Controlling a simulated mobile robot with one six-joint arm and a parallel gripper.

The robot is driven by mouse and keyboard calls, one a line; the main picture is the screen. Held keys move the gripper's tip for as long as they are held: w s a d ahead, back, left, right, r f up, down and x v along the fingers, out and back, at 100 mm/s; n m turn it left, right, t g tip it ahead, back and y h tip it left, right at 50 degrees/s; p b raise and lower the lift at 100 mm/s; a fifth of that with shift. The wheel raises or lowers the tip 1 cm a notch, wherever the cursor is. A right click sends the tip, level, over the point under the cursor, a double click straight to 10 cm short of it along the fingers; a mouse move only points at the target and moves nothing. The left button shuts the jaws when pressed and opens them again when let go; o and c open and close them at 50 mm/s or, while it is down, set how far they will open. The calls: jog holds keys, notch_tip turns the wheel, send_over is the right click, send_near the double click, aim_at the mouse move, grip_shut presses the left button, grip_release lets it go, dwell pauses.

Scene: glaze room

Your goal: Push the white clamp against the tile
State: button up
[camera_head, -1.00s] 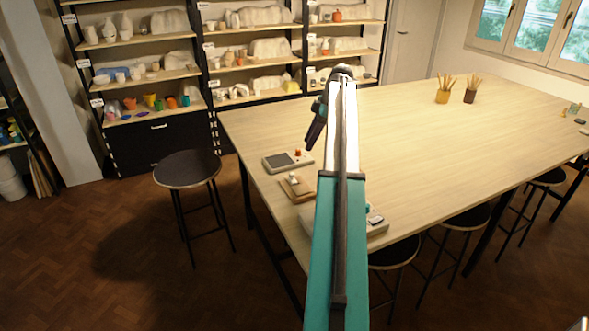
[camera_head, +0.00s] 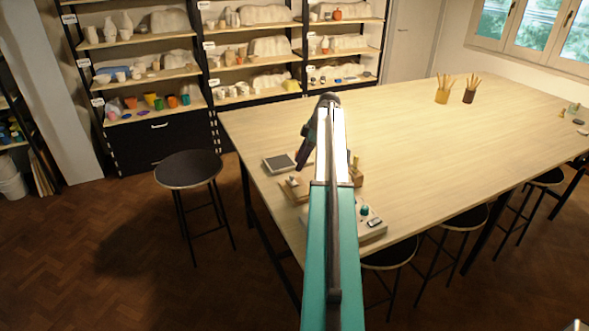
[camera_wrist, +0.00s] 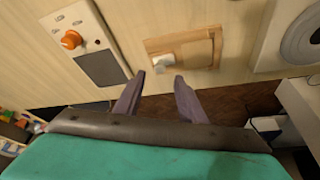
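A small white clamp (camera_wrist: 164,63) sits at the near left edge of a wooden board (camera_wrist: 152,44) in the wrist view. A flat tan square, probably the tile (camera_wrist: 195,52), lies on the board beside it; I cannot tell whether the two touch. In the head view the clamp (camera_head: 293,181) and board (camera_head: 291,193) are near the table's left edge, partly hidden by my arm. My gripper (camera_wrist: 159,77) is open and empty, its fingertips just short of the clamp in the wrist picture. In the head view my gripper (camera_head: 303,155) hangs above this area, its fingers unclear.
A panel with an orange knob (camera_wrist: 71,40) lies left of the board. A pale device with a round grey disc (camera_wrist: 302,38) is to its right. The long table (camera_head: 420,130) is mostly clear, with pencil cups (camera_head: 443,96) far back. A stool (camera_head: 188,169) stands at left.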

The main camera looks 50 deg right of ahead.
aim_at(293, 176)
jog(key=shift+p+x, duration=0.8)
jog(key=shift+x, duration=1.95)
jog(key=shift+c, duration=0.2)
grip_shut()
